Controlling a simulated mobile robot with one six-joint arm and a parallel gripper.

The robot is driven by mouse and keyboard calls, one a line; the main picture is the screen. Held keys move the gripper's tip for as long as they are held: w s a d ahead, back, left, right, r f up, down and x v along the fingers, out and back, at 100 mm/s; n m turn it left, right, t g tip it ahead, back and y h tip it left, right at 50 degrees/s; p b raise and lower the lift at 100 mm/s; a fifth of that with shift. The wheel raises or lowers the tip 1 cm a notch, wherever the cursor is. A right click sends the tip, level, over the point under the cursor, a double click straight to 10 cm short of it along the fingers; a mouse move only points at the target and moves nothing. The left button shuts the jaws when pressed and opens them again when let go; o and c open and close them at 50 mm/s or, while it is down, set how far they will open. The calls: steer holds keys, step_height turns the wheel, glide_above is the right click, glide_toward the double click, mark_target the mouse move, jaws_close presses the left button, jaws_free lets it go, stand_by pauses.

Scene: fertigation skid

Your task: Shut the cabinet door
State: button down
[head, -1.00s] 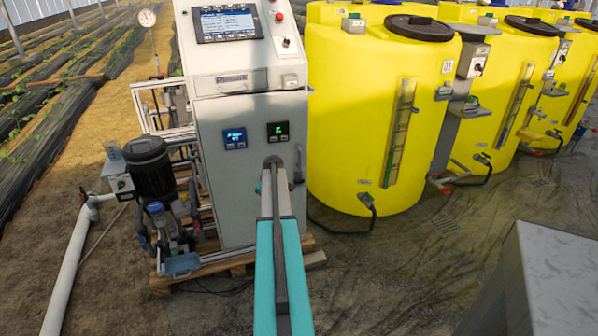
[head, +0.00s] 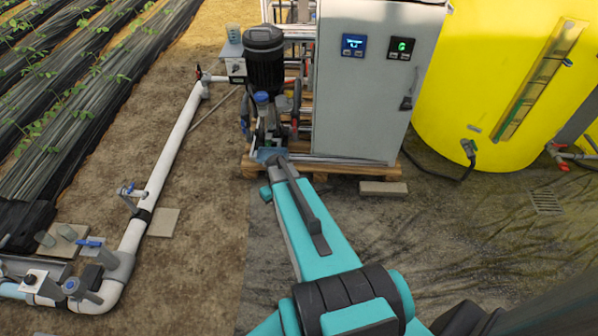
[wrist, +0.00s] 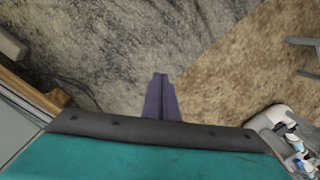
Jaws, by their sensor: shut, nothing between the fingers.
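The cabinet is a light grey box with its door (head: 365,110) facing me in the head view. The door lies flush with the cabinet front and looks closed, with no gap that I can see. Its dark handle (head: 407,92) is on the right side, and two small displays sit above. My gripper (wrist: 160,78) shows in the wrist view with its dark fingers together and empty, over bare ground. In the head view my arm reaches to the foot of the pump, left of the door, and the fingers cannot be made out. Nothing touches the handle.
A dark pump (head: 264,62) stands left of the cabinet. The cabinet sits on a wooden pallet (head: 345,170). A yellow tank (head: 480,100) stands to the right. A white pipe (head: 170,150) runs along the ground at left. The ground before the door is mostly free.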

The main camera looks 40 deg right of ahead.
steer(key=s+a+f+g, duration=0.2)
steer(key=s+a, duration=0.9)
steer(key=s+a+f+n+g, duration=0.1)
steer(key=s+a+f+g, duration=0.1)
steer(key=s+a, duration=0.9)
steer(key=shift+s+a+f+g+h, duration=0.35)
steer(key=shift+s+f+g+h, duration=0.1)
steer(key=shift+s, duration=0.3)
steer(key=shift+a, duration=0.15)
